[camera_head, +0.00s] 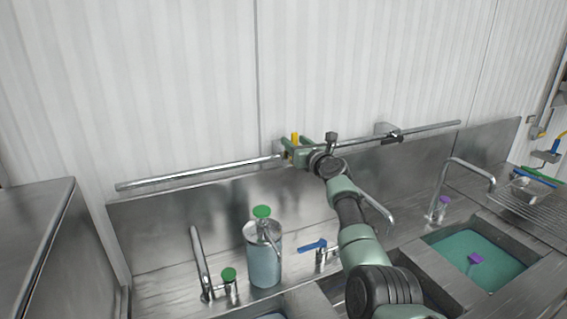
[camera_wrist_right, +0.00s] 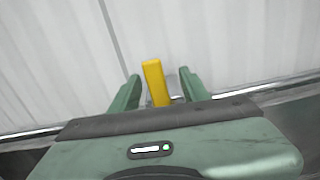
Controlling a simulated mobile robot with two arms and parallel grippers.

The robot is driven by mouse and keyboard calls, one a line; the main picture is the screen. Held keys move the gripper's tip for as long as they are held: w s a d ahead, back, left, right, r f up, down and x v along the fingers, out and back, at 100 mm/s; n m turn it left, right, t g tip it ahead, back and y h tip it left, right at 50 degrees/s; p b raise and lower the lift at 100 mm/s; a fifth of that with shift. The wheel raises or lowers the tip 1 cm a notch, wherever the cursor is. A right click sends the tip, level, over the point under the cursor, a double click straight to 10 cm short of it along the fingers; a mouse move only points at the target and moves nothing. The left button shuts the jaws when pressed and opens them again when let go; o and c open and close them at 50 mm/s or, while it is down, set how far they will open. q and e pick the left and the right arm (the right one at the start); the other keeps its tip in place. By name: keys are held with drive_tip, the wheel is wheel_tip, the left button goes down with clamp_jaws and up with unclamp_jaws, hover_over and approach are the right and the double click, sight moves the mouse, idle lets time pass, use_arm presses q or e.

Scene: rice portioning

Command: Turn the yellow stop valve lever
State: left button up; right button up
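The yellow stop valve lever (camera_head: 295,139) stands upright on the metal pipe (camera_head: 200,174) along the wall. In the right wrist view the lever (camera_wrist_right: 155,80) rises between the two green fingers. My right gripper (camera_head: 294,148) is at the lever, and in the wrist view the right gripper (camera_wrist_right: 158,88) is open, with a gap on each side of the lever. The lower part of the lever and its valve body are largely hidden by the gripper. My left gripper is not in view.
Below the pipe are a dispenser with a green top (camera_head: 263,255), a blue lever (camera_head: 313,246), and curved taps (camera_head: 200,262). A sink basin with teal water (camera_head: 470,250) is at the right. A tall steel cabinet (camera_head: 38,245) stands at the left.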

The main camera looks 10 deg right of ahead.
drive_tip(key=o, duration=0.8)
drive_tip(key=shift+d, duration=0.15)
drive_tip(key=shift+s, duration=0.15)
drive_tip(key=shift+s+r+p, duration=0.1)
drive_tip(key=shift+s+p, duration=0.55)
drive_tip(key=shift+p, duration=0.2)
drive_tip(key=s, duration=0.3)
drive_tip(key=shift+s+d+p, duration=0.3)
drive_tip(key=shift+d+p, duration=0.1)
drive_tip(key=s, duration=0.2)
drive_tip(key=shift+s+d, duration=0.3)
drive_tip(key=shift+s, duration=0.05)
drive_tip(key=shift+f, duration=0.2)
